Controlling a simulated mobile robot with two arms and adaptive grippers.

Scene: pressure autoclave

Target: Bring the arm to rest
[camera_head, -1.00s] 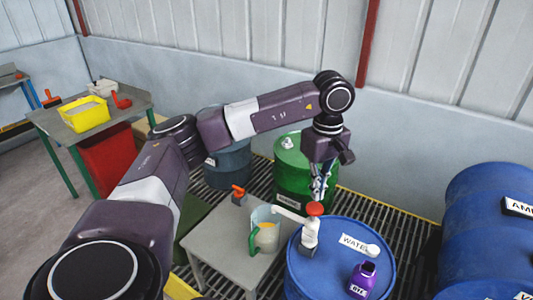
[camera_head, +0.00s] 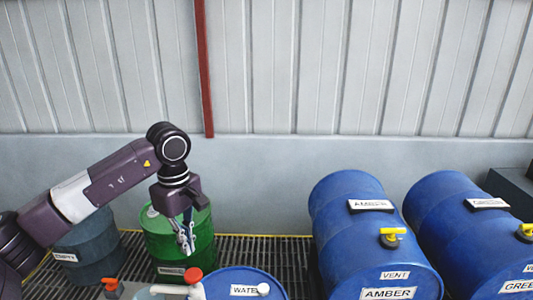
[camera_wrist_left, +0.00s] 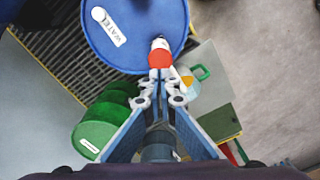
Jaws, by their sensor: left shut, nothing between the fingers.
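My left arm comes in from the left in the head view, bent at the elbow. My left gripper (camera_head: 187,248) points down, its fingers shut and empty. It shows just above the red top (camera_head: 193,275) of a white pump, whose spout points left. In the left wrist view the closed fingers (camera_wrist_left: 160,95) lie in front of the red pump top (camera_wrist_left: 160,58), and a gap between them cannot be judged. The pump stands by the blue water drum (camera_head: 240,275). My right gripper is not in view.
A green drum (camera_head: 165,240) and a dark drum (camera_head: 88,250) stand behind on the grating. Blue drums (camera_head: 350,220) lie on their sides at the right. A jug with a green handle (camera_wrist_left: 201,73) is on the small table (camera_wrist_left: 209,60).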

